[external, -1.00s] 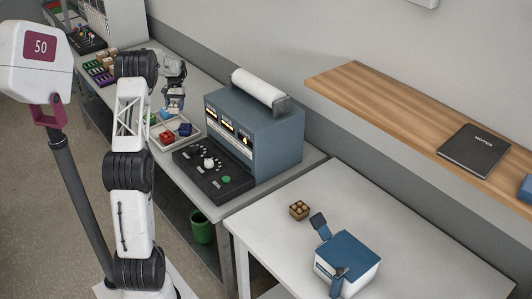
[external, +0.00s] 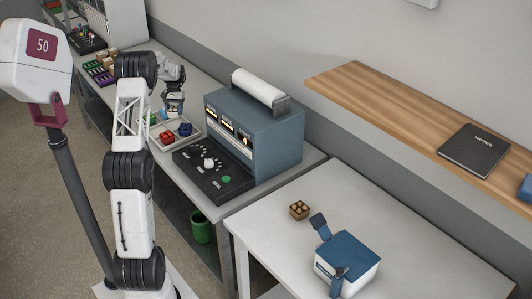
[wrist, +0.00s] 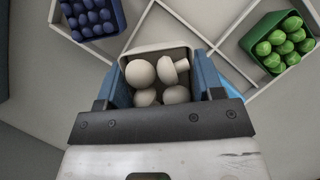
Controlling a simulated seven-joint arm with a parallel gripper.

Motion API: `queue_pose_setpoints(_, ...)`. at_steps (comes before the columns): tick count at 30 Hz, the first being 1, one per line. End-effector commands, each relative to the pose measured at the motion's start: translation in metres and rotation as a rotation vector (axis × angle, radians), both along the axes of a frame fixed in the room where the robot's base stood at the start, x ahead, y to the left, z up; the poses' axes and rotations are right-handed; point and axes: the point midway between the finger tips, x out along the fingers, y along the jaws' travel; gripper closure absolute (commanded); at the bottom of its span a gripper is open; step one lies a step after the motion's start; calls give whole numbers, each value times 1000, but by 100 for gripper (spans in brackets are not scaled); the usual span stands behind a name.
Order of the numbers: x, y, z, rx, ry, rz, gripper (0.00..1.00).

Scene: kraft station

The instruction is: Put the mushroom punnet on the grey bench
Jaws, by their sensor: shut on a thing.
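The mushroom punnet (wrist: 140,73), an open container with several pale mushrooms, sits between the blue fingers of my gripper (wrist: 163,76) in the wrist view. My gripper is shut on it. In the external view my gripper (external: 173,112) is over the far side of the divided tray (external: 188,144), and the punnet is too small to make out there. I cannot tell whether the punnet is clear of the tray floor. The grey bench (external: 313,161) carries the tray and a blue-grey machine.
In the tray are a blue punnet (wrist: 92,17), a green punnet (wrist: 283,43) and a red one (external: 167,136). The machine (external: 255,130) and its black control panel (external: 214,172) stand right of the tray.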

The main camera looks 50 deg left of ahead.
Motion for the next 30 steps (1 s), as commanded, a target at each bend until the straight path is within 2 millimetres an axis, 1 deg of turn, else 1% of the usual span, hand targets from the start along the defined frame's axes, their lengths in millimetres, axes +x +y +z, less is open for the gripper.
queue_pose_setpoints(9,0,0,-27,-1,1,0,66)
queue_pose_setpoints(15,0,0,-40,-1,1,0,66)
queue_pose_setpoints(21,0,0,-47,0,0,0,66)
queue_pose_setpoints(30,0,0,-49,0,0,0,66)
